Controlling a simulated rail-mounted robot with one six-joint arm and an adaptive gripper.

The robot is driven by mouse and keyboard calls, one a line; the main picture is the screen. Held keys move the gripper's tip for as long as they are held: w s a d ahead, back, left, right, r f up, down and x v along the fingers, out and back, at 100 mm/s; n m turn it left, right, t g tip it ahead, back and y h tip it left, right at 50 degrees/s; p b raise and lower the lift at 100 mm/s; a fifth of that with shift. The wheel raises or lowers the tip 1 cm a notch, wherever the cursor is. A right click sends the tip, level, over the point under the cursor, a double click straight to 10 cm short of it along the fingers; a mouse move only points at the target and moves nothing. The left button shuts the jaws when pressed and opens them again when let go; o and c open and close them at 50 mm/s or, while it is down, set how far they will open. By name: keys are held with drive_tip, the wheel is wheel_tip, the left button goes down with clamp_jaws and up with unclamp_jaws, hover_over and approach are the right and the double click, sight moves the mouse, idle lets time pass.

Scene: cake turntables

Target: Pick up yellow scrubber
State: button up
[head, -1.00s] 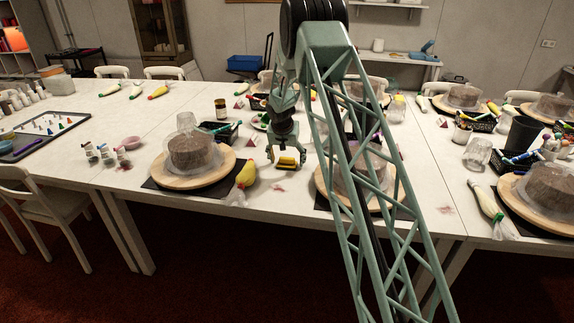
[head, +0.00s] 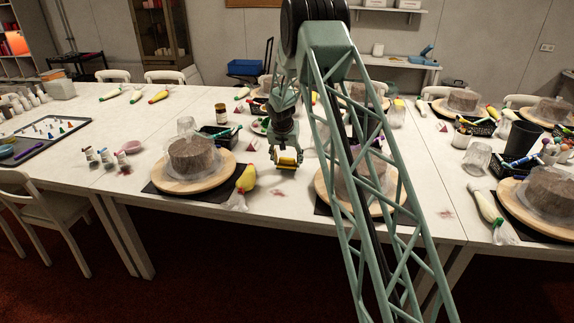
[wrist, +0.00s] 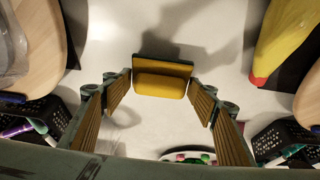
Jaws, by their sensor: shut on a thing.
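The yellow scrubber (head: 287,159) is a small yellow block with a dark layer along one side. It is between the fingers of my gripper (head: 286,157), over the white table in the middle. In the wrist view the scrubber (wrist: 160,86) spans the gap between both fingertips of my gripper (wrist: 160,84), and they are shut on it. I cannot tell whether it touches the tabletop.
A yellow piping bag (head: 246,179) lies left of the gripper, beside a round turntable board (head: 222,178) with a brown cake under a clear cover. Another board (head: 322,187) stands to the right, partly behind my arm. A black basket (head: 222,137) stands behind.

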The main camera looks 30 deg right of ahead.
sight(287, 158)
wheel_tip(287, 158, up, 8)
drive_tip(key=shift+f+p, duration=0.15)
drive_tip(key=shift+p, duration=0.6)
drive_tip(key=shift+o, duration=0.3)
drive_tip(key=s+a+r+n+y+p, duration=0.1)
drive_tip(key=s+a+r+n+p, duration=0.2)
drive_tip(key=s+a, duration=0.9)
drive_tip(key=s+a+r+n+y+p, duration=0.1)
drive_tip(key=s+a+r+n+p, duration=0.3)
drive_tip(key=s+a+r+p, duration=0.4)
drive_tip(key=s+a, duration=0.4)
drive_tip(key=a, duration=0.5)
drive_tip(key=shift+s+t+y+p, duration=0.15)
drive_tip(key=shift+t+y+p, duration=0.25)
drive_tip(key=shift+d+r, duration=0.1)
drive_tip(key=shift+d, duration=0.05)
